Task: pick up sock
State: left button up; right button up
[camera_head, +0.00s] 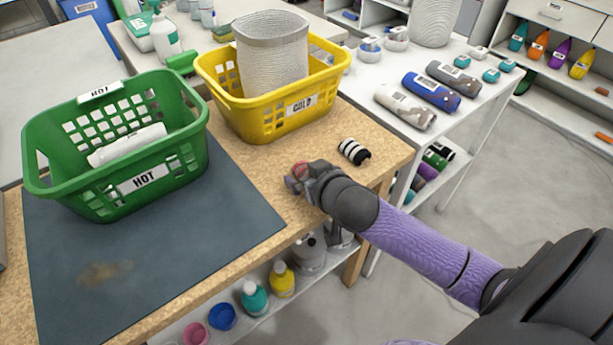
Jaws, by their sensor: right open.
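A small rolled sock with black and white stripes (354,151) lies on the wooden tabletop near its right corner. My right gripper (297,177) is over the table to the left of the sock and a little nearer to me, apart from it. It is open, with nothing seen between its fingers. My right arm comes in from the lower right. My left gripper is not in view.
A green basket (185,158) labelled HOT stands on a dark mat (235,220) and holds a white roll. A yellow basket (235,112) labelled COLD holds a tall white mesh bin. Rolled cloths (432,92) lie on the white shelf behind. Bottles stand below the tabletop.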

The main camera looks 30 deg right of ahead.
jog(key=shift+c, duration=0.3)
jog(key=c, duration=1.2)
